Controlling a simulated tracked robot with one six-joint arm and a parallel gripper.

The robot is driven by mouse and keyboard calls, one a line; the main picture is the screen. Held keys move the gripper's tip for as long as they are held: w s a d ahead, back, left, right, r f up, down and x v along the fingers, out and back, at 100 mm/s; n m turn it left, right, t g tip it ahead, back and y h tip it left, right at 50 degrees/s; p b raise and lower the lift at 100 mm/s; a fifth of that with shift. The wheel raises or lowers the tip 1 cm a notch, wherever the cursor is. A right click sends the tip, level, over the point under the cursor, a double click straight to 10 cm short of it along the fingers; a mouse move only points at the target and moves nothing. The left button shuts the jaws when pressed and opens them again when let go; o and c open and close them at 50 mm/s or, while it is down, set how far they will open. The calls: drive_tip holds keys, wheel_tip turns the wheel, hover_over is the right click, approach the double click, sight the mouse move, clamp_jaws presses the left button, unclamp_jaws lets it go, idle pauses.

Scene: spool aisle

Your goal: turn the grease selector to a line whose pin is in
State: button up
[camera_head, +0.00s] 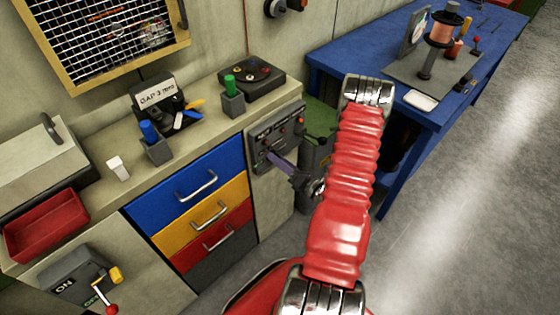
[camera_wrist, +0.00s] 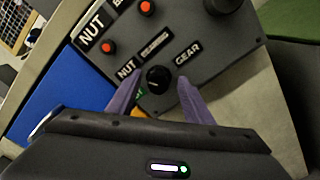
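The grease selector panel (camera_head: 262,137) is a dark grey plate on the cabinet front; it also fills much of the wrist view (camera_wrist: 215,60). A round black knob (camera_wrist: 158,78) sits low on it, among labels reading NUT and GEAR. Red pins (camera_wrist: 108,47) show beside the upper labels. My gripper (camera_wrist: 161,82) has its two purple fingers on either side of the knob, with gaps showing, so it looks open. Whether the fingertips reach down around the knob, I cannot tell. In the head view my gripper (camera_head: 272,156) is at the panel's lower part.
Blue, yellow and red drawers (camera_head: 208,213) with handles are left of the panel. A blue bench (camera_head: 440,112) stands at right. Floor at right is clear.

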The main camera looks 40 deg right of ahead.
drive_tip(key=s, duration=1.3)
drive_tip(key=shift+s+d, duration=0.15)
drive_tip(key=shift+s, duration=0.25)
idle(0.6)
